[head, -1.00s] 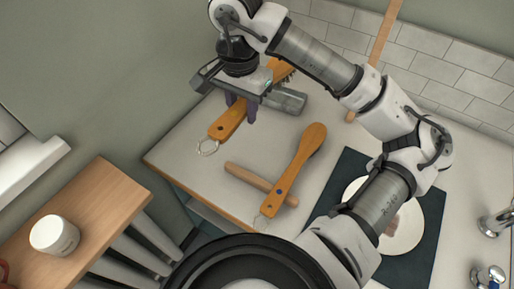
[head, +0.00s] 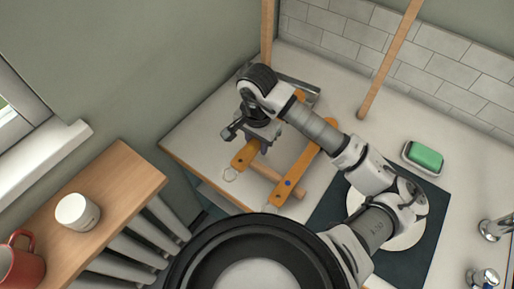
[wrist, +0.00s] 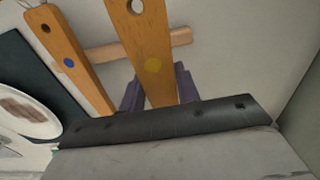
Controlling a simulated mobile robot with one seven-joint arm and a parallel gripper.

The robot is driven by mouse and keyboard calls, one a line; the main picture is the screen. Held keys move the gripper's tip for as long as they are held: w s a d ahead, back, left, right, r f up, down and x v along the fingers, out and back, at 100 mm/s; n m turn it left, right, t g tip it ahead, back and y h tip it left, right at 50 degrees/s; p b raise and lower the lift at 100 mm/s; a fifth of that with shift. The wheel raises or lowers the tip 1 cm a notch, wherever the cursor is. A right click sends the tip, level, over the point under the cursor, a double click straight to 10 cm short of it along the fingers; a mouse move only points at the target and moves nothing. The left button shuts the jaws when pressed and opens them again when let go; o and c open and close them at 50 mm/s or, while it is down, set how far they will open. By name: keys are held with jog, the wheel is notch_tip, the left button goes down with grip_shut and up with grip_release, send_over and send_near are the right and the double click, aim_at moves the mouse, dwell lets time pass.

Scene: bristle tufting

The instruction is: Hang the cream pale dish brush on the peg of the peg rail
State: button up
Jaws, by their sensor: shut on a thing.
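My gripper (head: 262,143) is shut on an orange-wood dish brush (head: 243,158). In the wrist view its purple fingers (wrist: 158,86) stand on either side of the handle (wrist: 154,45), which bears a yellow dot and has a hole at its end. A wire loop hangs from the handle end in the head view. I cannot make out the peg rail.
A wooden rod (head: 268,178) lies on the counter by both handles. Two wooden posts (head: 267,30) (head: 388,65) rise at the back. A plate (head: 415,235) sits on a dark mat (head: 330,208). A green sponge (head: 425,155) is in a dish. A side shelf (head: 120,175) holds a jar.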

jog(key=shift+f, duration=2.1)
jog(key=shift+f, duration=0.1)
jog(key=o, duration=1.1)
jog(key=shift+c, duration=0.2)
jog(key=shift+p, duration=0.7)
jog(key=shift+r+b, duration=0.45)
jog(key=shift+b, duration=0.15)
jog(key=r+b, duration=0.1)
jog(key=r, duration=0.3)
jog(key=r+b, duration=0.1)
jog(key=r, duration=0.3)
jog(key=r+b, duration=0.1)
jog(key=r, duration=0.3)
jog(key=shift+w+r+b, duration=0.25)
jog(key=shift+r+b, duration=0.1)
jog(key=shift+r, duration=0.05)
